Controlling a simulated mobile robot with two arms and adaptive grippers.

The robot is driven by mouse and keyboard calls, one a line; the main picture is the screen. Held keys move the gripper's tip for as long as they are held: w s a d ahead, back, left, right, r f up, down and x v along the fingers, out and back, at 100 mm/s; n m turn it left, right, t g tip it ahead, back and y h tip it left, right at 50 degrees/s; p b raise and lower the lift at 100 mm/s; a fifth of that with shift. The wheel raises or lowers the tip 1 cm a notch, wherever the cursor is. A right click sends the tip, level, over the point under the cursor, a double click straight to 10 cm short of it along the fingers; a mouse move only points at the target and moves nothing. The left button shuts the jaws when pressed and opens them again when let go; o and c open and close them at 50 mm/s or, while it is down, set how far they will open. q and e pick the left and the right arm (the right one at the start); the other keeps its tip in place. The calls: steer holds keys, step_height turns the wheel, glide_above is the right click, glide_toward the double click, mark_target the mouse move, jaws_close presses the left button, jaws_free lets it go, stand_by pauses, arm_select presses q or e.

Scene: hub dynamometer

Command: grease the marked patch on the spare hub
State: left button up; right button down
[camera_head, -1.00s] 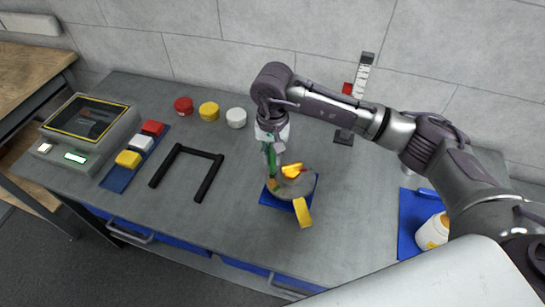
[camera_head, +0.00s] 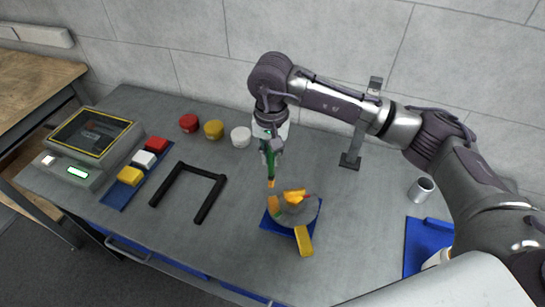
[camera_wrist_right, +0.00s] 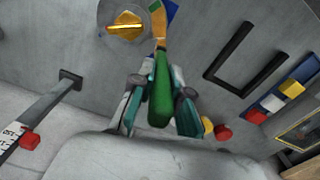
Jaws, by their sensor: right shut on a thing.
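The spare hub (camera_head: 299,214) is a grey disc with an orange-yellow raised piece on top. It sits on a blue mat (camera_head: 270,226), with a yellow bar (camera_head: 303,241) at its front edge. My right gripper (camera_head: 271,150) is shut on a green-handled brush (camera_head: 270,164), which points down with its orange-tan tip above the hub's back left. In the right wrist view the brush (camera_wrist_right: 160,90) lies between the fingers of the gripper (camera_wrist_right: 160,98), its tip beside the hub (camera_wrist_right: 105,22). I cannot clearly make out the marked patch. My left gripper is not in view.
A black U-shaped frame (camera_head: 182,167) lies left of the hub. Red (camera_head: 189,123), yellow (camera_head: 214,129) and white (camera_head: 241,137) lids stand behind. A console (camera_head: 85,148) is at left. A grey stand (camera_head: 350,160) and metal cup (camera_head: 421,190) are at right.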

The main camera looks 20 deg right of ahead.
steer(key=shift+w+r, duration=0.2)
steer(key=shift+r, duration=0.65)
steer(key=shift+s+r+p, duration=0.15)
steer(key=shift+r+p, duration=0.2)
steer(key=shift+r, duration=0.1)
